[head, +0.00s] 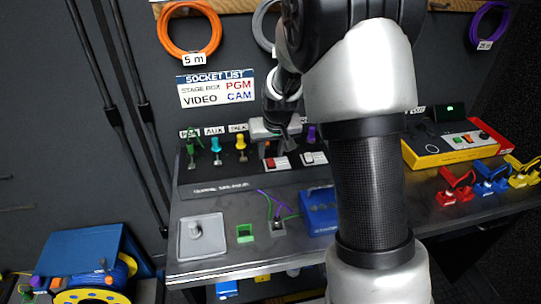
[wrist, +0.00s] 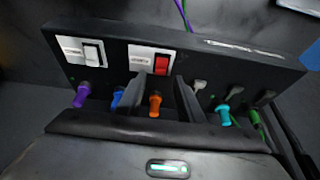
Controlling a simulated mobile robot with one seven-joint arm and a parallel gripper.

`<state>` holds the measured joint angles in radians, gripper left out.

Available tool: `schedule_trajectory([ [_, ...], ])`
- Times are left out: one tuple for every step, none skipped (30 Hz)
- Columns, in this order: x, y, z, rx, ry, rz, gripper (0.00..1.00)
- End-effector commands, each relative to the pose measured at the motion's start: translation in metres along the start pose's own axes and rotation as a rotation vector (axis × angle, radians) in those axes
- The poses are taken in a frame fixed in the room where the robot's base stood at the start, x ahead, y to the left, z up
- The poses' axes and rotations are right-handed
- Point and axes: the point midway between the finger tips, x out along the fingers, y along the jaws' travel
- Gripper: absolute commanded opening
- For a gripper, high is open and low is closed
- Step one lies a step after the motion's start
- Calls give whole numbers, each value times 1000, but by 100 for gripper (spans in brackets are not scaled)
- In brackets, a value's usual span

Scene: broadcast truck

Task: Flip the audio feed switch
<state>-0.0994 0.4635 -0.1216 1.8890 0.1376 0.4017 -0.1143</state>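A dark patch panel (head: 225,172) on the bench carries two rocker switches, one red (head: 277,162) and one white (head: 313,158). In the wrist view, the red rocker (wrist: 161,65) and the white rocker (wrist: 92,52) sit on pale plates. The plate lettering is too small to read, so I cannot tell which is the audio feed switch. My gripper (head: 284,140) is at the panel, partly hidden by my arm. In the wrist view its two dark fingers (wrist: 158,95) stand apart, with an orange plug (wrist: 154,105) showing between them and the red rocker beyond. Nothing is visibly held.
Purple (wrist: 82,95), blue (wrist: 117,99) and teal (wrist: 223,114) plugs stick out close to the fingers.

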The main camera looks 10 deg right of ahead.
Motion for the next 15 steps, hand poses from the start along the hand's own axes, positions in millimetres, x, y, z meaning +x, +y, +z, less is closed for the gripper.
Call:
schedule_trajectory([
  [8, 0, 1, 1, -2, 0, 34],
  [11, 0, 1, 1, -2, 0, 34],
  [14, 0, 1, 1, -2, 0, 34],
  [16, 0, 1, 1, -2, 0, 34],
  [18, 0, 1, 1, -2, 0, 34],
  [19, 0, 0, 0, -1, 0, 34],
  [20, 0, 0, 0, -1, 0, 34],
  [20, 0, 0, 0, 0, 0, 34],
  [20, 0, 0, 0, 0, 0, 34],
  [20, 0, 0, 0, 0, 0, 34],
  [20, 0, 0, 0, 0, 0, 34],
  [20, 0, 0, 0, 0, 0, 34],
  [20, 0, 0, 0, 0, 0, 34],
  [20, 0, 0, 0, 0, 0, 34],
  [20, 0, 0, 0, 0, 0, 34],
])
